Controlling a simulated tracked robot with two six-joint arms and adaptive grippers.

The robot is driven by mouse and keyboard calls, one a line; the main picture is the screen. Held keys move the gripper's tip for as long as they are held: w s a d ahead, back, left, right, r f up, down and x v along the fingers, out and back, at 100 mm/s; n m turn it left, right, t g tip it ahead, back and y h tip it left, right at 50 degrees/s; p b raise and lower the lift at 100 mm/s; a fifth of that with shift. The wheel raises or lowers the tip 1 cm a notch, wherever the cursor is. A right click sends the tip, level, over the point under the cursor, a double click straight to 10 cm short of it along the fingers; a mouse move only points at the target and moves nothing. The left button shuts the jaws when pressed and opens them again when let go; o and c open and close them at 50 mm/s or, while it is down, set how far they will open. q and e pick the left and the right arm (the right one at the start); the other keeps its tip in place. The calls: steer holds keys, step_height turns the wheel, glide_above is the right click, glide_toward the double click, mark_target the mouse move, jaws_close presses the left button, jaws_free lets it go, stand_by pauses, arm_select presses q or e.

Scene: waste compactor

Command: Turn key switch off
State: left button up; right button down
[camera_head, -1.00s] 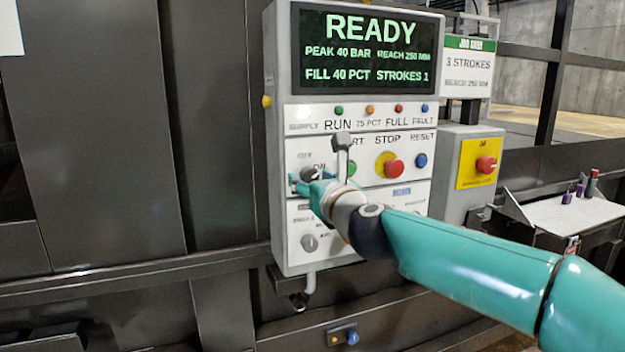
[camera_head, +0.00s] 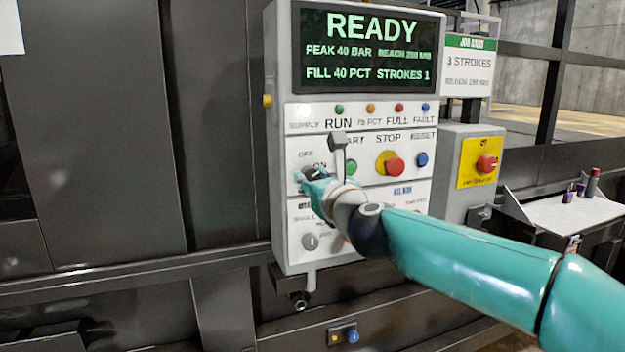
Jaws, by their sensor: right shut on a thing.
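The key switch (camera_head: 308,172) is on the left of the control panel (camera_head: 290,225), beside the OFF and ON marks. It is mostly hidden by my right gripper (camera_head: 306,177). My right arm comes in from the right, and its gripper is shut on the key switch at the panel face. The fingertips are small and partly covered by the wrist, so the key's exact angle cannot be told. The display (camera_head: 366,48) reads READY. My left gripper is not in view.
The red stop button (camera_head: 394,167) and blue reset button (camera_head: 422,160) are right of the gripper. A selector knob (camera_head: 310,242) is below it.

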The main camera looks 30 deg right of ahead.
steer(key=n, duration=0.5)
steer(key=shift+n+p, duration=0.3)
steer(key=shift+p, duration=0.05)
steer(key=n, duration=0.4)
steer(key=shift+p, duration=0.35)
steer(key=shift+n, duration=0.7)
steer(key=shift+f, duration=0.1)
steer(key=c, duration=0.8)
jaws_free()
steer(key=shift+o, duration=0.2)
steer(key=shift+s, duration=0.1)
